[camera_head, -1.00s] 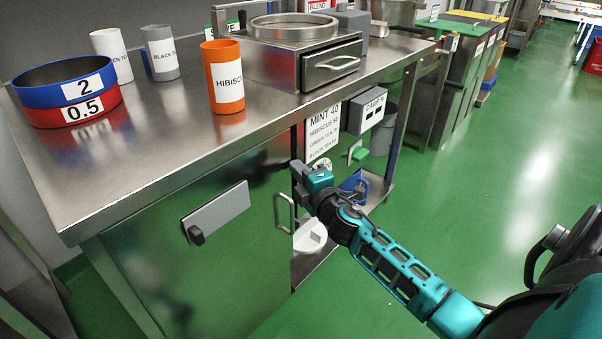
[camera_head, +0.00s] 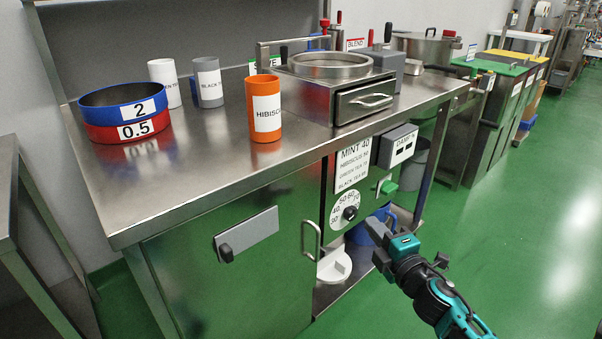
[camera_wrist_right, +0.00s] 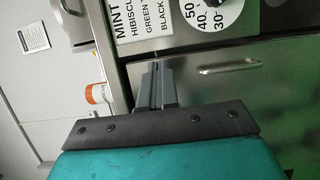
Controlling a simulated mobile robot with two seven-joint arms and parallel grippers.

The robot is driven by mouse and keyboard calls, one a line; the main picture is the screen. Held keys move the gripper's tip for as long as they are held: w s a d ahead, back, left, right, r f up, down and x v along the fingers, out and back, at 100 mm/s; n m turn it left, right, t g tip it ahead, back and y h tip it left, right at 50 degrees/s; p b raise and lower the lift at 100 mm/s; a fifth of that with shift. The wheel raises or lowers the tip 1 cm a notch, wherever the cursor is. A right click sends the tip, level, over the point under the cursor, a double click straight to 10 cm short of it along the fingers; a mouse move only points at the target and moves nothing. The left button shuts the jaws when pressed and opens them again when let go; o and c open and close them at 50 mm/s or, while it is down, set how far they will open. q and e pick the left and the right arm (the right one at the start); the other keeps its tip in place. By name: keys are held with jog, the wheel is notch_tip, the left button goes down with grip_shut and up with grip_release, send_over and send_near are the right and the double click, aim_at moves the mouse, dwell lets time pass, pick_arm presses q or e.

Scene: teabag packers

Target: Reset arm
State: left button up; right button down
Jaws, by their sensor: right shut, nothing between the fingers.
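My right gripper (camera_head: 376,233) is in the lower right of the head view, in front of the cabinet's open lower bay. It is shut and empty. In the right wrist view its closed fingers (camera_wrist_right: 155,85) point toward the cabinet front, with a door handle (camera_wrist_right: 230,66) and the dial (camera_wrist_right: 212,12) beyond them. The gripper looks apart from the cabinet, though the exact gap is hard to tell. My left gripper is not in view.
The steel counter (camera_head: 200,190) carries an orange hibiscus cup (camera_head: 264,108), blue and red rings (camera_head: 125,110) and a steel box with a drawer (camera_head: 368,99). A cabinet door handle (camera_head: 312,240) sticks out. Green floor (camera_head: 520,230) is clear at right.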

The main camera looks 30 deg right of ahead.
jog(key=s+a+f+m+g+y, duration=0.2)
jog(key=s+a+f+m, duration=0.2)
jog(key=a, duration=0.5)
jog(key=s+a+f+m+g+y, duration=0.25)
jog(key=s+a+m, duration=0.2)
jog(key=a, duration=0.35)
jog(key=s+a+f+m+g+y, duration=0.1)
jog(key=s+a+f+m+g, duration=0.25)
jog(key=a, duration=0.55)
pick_arm(q)
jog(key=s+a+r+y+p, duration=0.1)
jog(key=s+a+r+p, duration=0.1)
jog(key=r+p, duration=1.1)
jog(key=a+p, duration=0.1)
jog(key=p, duration=0.5)
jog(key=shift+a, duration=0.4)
pick_arm(e)
jog(key=s+d+r+m+t, duration=0.1)
jog(key=d+r, duration=0.2)
jog(key=r, duration=0.9)
jog(key=shift+s+d+r+m+h, duration=0.15)
jog(key=shift+s+d+m+h, duration=0.1)
jog(key=shift+d+m+h, duration=0.2)
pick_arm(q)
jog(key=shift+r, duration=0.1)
